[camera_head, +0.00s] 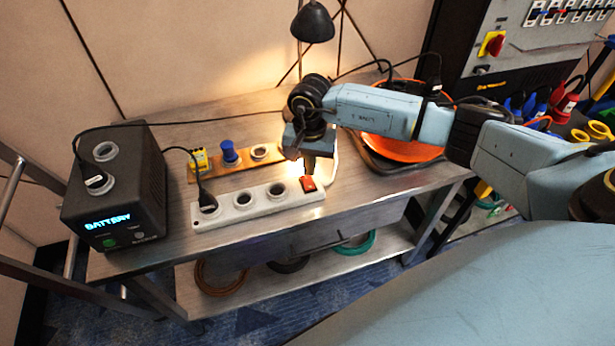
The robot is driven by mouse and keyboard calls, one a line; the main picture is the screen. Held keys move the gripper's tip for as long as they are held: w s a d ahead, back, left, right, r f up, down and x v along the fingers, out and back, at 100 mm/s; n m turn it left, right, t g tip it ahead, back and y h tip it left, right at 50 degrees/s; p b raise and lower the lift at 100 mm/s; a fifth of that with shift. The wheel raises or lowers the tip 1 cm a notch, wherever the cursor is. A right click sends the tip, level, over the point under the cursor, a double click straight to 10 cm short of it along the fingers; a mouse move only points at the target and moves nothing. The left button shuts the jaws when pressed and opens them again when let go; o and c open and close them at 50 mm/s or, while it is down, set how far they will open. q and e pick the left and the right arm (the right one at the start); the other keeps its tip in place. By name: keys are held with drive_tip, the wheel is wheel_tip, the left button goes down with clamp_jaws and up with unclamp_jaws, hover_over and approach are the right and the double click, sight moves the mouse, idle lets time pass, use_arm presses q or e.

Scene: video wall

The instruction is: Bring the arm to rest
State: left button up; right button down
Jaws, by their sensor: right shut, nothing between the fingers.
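My right arm reaches in from the right over the metal workbench. My right gripper (308,172) points down at the right end of the white power strip (243,217), with its tips at or just above the red switch (308,184). I cannot tell whether they touch it. The fingers look shut, with nothing seen between them. My left gripper does not show.
A black battery box (140,185) stands at the bench's left, its cable running to the strip. Behind the strip lies a wooden board (207,174) with sockets. An orange bowl (400,145), a black lamp (312,22) and a power cabinet (500,50) stand nearby.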

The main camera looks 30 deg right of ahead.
wheel_tip(320, 180, up, 2)
drive_tip(key=shift+p, duration=0.45)
